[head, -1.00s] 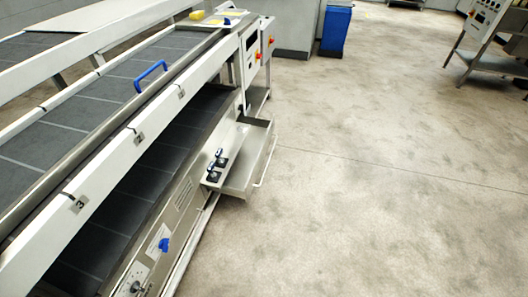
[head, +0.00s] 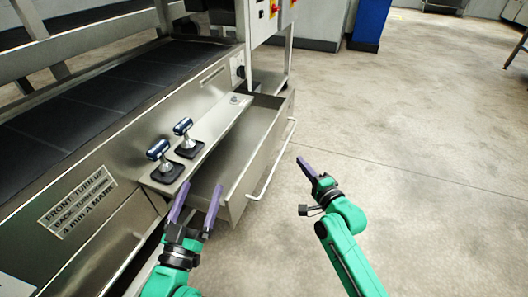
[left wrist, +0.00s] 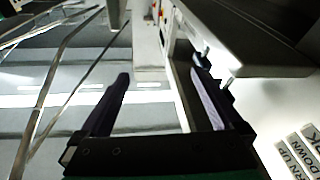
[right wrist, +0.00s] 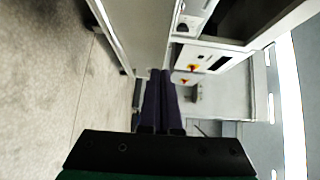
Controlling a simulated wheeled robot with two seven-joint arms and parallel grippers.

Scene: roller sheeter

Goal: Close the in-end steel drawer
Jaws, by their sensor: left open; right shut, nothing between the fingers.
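The steel drawer (head: 236,190) stands pulled out from the machine's side in the head view, its open top showing a grey inside. A thin bar handle (head: 272,162) runs along its outer front. My left gripper (head: 197,200) is open, with purple fingers apart, near the drawer's near end; contact cannot be told. Its fingers also show apart in the left wrist view (left wrist: 158,100). My right gripper (head: 308,168) is shut and empty, to the right of the handle and apart from it in the picture. Its fingers show together in the right wrist view (right wrist: 160,75).
Two dark-blue-topped clamp knobs (head: 158,150) (head: 183,127) stand on the steel shelf (head: 215,135) beside the drawer. The conveyor belt (head: 90,100) lies to the left. A control box (head: 268,15) and a blue bin (head: 370,22) are behind. The floor (head: 430,180) at right is clear.

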